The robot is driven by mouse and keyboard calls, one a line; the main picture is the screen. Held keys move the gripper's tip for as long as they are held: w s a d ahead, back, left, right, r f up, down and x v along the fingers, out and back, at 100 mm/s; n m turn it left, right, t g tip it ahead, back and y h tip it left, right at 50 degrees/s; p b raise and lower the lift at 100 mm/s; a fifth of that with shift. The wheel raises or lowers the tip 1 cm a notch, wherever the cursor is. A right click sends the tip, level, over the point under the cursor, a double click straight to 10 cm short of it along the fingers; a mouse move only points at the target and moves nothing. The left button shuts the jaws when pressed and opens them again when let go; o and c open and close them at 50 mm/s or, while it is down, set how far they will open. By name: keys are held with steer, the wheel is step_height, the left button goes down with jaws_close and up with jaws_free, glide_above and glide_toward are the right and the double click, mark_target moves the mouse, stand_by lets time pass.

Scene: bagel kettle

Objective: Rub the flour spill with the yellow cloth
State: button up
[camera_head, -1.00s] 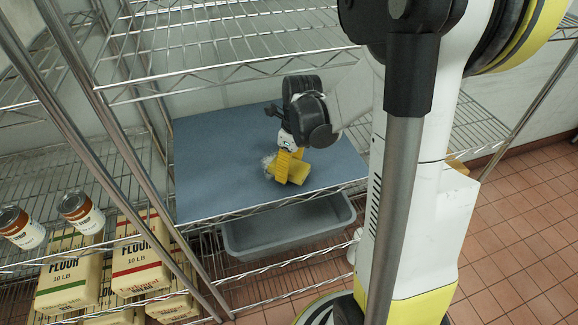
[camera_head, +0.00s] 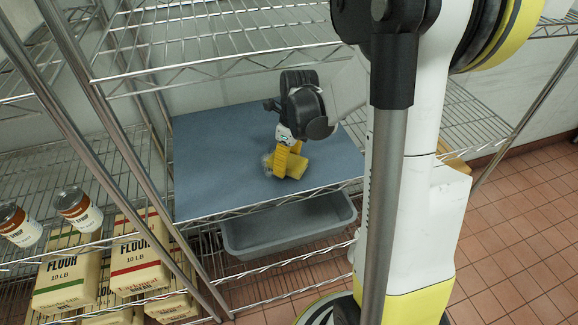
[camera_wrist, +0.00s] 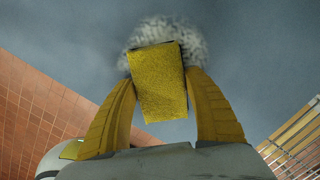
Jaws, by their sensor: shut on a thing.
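The yellow cloth (camera_wrist: 158,85) is a thick block between the two yellow fingers of my gripper (camera_wrist: 160,90) in the wrist view. My gripper (camera_head: 282,160) is shut on the cloth (camera_head: 294,166) in the head view, low over the blue-grey shelf mat. The flour spill (camera_wrist: 165,32) is a pale, speckled patch just beyond the cloth, partly hidden by it. In the head view the spill (camera_head: 267,160) shows as a small whitish patch left of the fingers. The cloth appears to overlap the spill; I cannot tell whether it presses on the surface.
The blue mat (camera_head: 215,150) lies on a wire shelf, with clear room to the left. A wire shelf (camera_head: 230,45) hangs above my arm. A grey bin (camera_head: 290,232) sits below. Flour bags (camera_head: 137,255) and cans (camera_head: 78,207) stand at the left.

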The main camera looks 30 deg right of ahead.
steer(key=shift+w+d+f+b, duration=0.1)
steer(key=shift+w+d+b, duration=0.15)
steer(key=shift+w, duration=0.8)
steer(key=shift+w+d+f+b, duration=0.1)
steer(key=shift+w+d, duration=0.2)
steer(key=shift+w, duration=0.7)
steer(key=shift+w+d+r+b, duration=0.2)
steer(key=shift+w+r, duration=0.1)
steer(key=shift+w, duration=0.3)
steer(key=shift+w+d+r+b, duration=0.15)
steer(key=shift+w+r, duration=0.15)
steer(key=shift+w, duration=0.25)
steer(key=shift+f, duration=0.1)
